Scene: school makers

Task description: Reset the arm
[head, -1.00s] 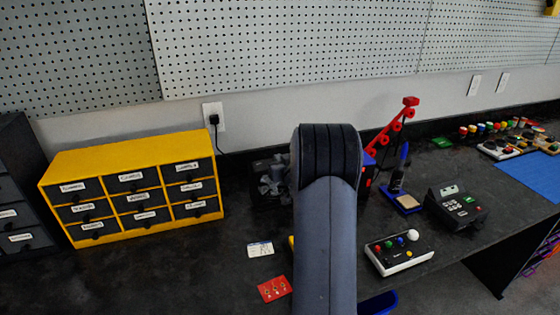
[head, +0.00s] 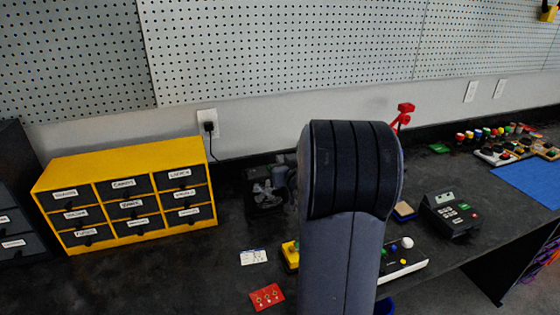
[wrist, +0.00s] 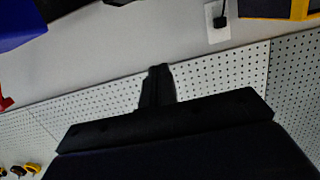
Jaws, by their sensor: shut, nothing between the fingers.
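My gripper (wrist: 158,75) shows in the wrist view as a narrow dark shape with its fingers together and empty, against the wall and pegboard. The wrist view is upside down, with the bench things along its top edge. In the head view my arm rises from the bottom at the centre, its rounded black-banded joint over the bench. I cannot make out the gripper in the head view; the arm hides what is behind it.
A yellow drawer cabinet (head: 125,160) stands left on the dark bench (head: 150,280). A small fan (head: 266,195), a red card (head: 267,297) and a white card (head: 254,257) lie left of my arm. A button box (head: 402,262) and keypad device (head: 452,213) are right. Pegboard (head: 280,50) covers the wall.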

